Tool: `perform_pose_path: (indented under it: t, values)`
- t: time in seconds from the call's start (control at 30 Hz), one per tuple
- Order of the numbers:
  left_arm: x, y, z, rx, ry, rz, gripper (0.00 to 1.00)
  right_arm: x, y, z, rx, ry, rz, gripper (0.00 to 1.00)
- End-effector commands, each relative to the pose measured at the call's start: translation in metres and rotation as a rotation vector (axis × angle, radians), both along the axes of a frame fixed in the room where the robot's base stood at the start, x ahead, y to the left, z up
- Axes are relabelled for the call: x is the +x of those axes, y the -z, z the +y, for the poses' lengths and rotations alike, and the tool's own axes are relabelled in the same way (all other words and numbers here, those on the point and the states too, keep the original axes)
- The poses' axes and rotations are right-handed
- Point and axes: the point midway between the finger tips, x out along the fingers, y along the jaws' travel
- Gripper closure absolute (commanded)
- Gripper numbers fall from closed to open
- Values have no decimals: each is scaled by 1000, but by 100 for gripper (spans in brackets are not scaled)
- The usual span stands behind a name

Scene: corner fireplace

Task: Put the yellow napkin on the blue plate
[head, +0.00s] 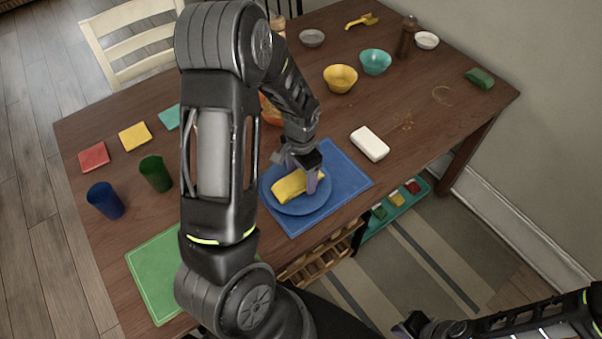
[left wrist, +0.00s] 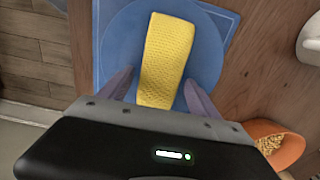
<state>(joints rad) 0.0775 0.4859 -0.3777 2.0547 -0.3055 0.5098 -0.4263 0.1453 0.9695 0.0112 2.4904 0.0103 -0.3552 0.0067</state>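The yellow napkin (head: 298,186) lies on the blue plate (head: 322,203), which rests on a blue mat (head: 346,181) near the table's front edge. In the left wrist view the napkin (left wrist: 167,55) lies lengthwise across the plate (left wrist: 215,45). My left gripper (head: 302,180) is down at the plate. In the left wrist view its fingers (left wrist: 158,92) are spread, one on each side of the napkin with visible gaps, so it is open. My right gripper (head: 408,328) is at the bottom right, away from the table, and its fingers are unclear.
A white block (head: 370,144) lies right of the mat. Yellow (head: 340,79) and teal (head: 375,62) bowls stand behind. Blue (head: 105,200) and green (head: 155,174) cups and a green mat (head: 155,275) are at left. An orange bowl (head: 271,112) is partly hidden by my arm.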

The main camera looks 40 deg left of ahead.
Motion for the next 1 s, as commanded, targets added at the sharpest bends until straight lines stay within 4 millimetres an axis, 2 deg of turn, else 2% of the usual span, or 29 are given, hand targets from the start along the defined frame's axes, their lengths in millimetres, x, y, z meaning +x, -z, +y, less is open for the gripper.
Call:
perform_pose_path:
  t: [0.3, 0.5, 0.67, 1.0]
  values:
    - [0, -1, 0, 0, 0, 0, 21, 0, -1, 0, 0, 0, 0, 100]
    - [1, -10, 0, 0, 0, -2, 21, 0, -3, 0, -1, 1, 1, 100]
    - [1, -36, 0, 0, 1, -5, 21, 0, 0, 0, -1, 0, 0, 100]
    - [1, -104, 0, 0, 0, -4, 21, 1, 5, 0, 2, 0, -3, 100]
